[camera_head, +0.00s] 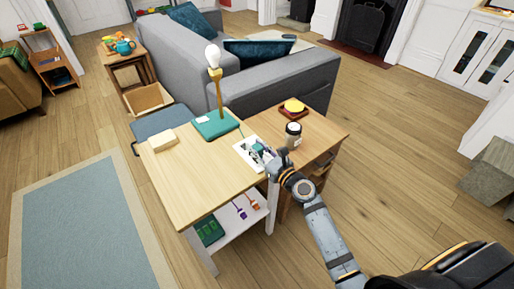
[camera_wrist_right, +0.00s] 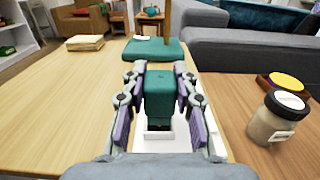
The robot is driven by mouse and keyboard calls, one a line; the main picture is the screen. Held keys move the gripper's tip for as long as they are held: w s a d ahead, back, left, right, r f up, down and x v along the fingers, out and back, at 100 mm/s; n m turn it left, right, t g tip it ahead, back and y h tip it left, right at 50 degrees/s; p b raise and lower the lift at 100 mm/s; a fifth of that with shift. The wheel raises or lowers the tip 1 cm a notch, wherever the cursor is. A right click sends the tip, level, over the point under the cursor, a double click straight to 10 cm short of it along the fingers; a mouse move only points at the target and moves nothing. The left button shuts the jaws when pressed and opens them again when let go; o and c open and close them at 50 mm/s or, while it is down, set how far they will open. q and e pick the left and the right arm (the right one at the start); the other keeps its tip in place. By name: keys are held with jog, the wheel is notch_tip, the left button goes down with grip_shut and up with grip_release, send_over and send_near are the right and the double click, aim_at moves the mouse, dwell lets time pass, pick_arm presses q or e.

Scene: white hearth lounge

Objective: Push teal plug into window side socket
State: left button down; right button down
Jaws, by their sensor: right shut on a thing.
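My right gripper (camera_head: 266,156) is over the white socket plate (camera_head: 240,147) at the right edge of the light wood table (camera_head: 190,180). In the right wrist view the gripper (camera_wrist_right: 163,100) is shut on the teal plug (camera_wrist_right: 160,88), with a finger on each side of it. The plug is upright, its dark lower end just above or at the white plate (camera_wrist_right: 150,144). The fingers and plug hide much of the plate, so I cannot tell if the pins are in a socket. My left gripper is not in view.
A lamp with a teal base (camera_head: 210,127) stands behind the plate. A jar (camera_head: 293,138) and a red tray (camera_head: 284,110) are on the lower side table at right. A cream block (camera_head: 162,141) lies at left. Purple (camera_head: 240,210) and orange (camera_head: 252,202) plugs are on the shelf below.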

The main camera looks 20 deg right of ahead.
aim_at(261, 155)
dwell(0.5)
jog(key=shift+f+b, duration=0.7)
jog(key=shift+f, duration=0.2)
jog(key=c, duration=1)
grip_release()
jog(key=shift+o, duration=0.2)
jog(key=shift+s, duration=0.15)
jog(key=shift+v, duration=1.75)
jog(key=shift+b+v, duration=0.55)
jog(key=shift+v, duration=1.1)
